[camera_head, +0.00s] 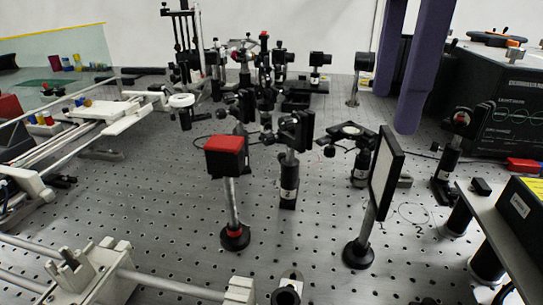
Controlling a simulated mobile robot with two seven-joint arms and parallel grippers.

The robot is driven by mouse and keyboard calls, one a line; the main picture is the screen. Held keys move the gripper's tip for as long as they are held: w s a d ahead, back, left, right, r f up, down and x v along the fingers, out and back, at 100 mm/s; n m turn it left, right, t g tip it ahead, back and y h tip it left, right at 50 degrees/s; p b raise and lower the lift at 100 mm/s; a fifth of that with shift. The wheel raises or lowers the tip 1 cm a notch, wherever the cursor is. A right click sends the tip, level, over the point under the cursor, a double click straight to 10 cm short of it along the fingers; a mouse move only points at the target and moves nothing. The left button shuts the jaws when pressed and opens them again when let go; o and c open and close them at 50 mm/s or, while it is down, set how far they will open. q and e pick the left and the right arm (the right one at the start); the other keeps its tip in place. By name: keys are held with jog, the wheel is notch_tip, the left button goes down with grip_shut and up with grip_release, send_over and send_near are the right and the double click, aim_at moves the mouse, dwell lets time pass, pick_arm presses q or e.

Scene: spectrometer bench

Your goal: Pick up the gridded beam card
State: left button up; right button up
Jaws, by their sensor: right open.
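The beam card (385,173) is a pale panel in a black frame, tilted on a thin post with a round black base, right of centre. I see its face at a steep angle, and no grid lines can be made out. My right gripper (394,111) shows as two purple fingers reaching down from the top right. They are spread apart, with nothing visible held between them. It is above and behind the card in the picture, apart from it. My left gripper is not in view.
A red-topped black block (224,152) on a post stands left of the card. Mounted optics (292,135) crowd behind. White rails (110,262) fill the left.

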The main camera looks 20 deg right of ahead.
aim_at(376, 198)
jog(key=f, duration=0.2)
jog(key=s+f, duration=0.1)
jog(key=f, duration=0.1)
jog(key=shift+s+f+p, duration=0.1)
jog(key=shift+f+p, duration=0.45)
jog(key=shift+f, duration=2.25)
grip_shut()
jog(key=shift+r, duration=0.1)
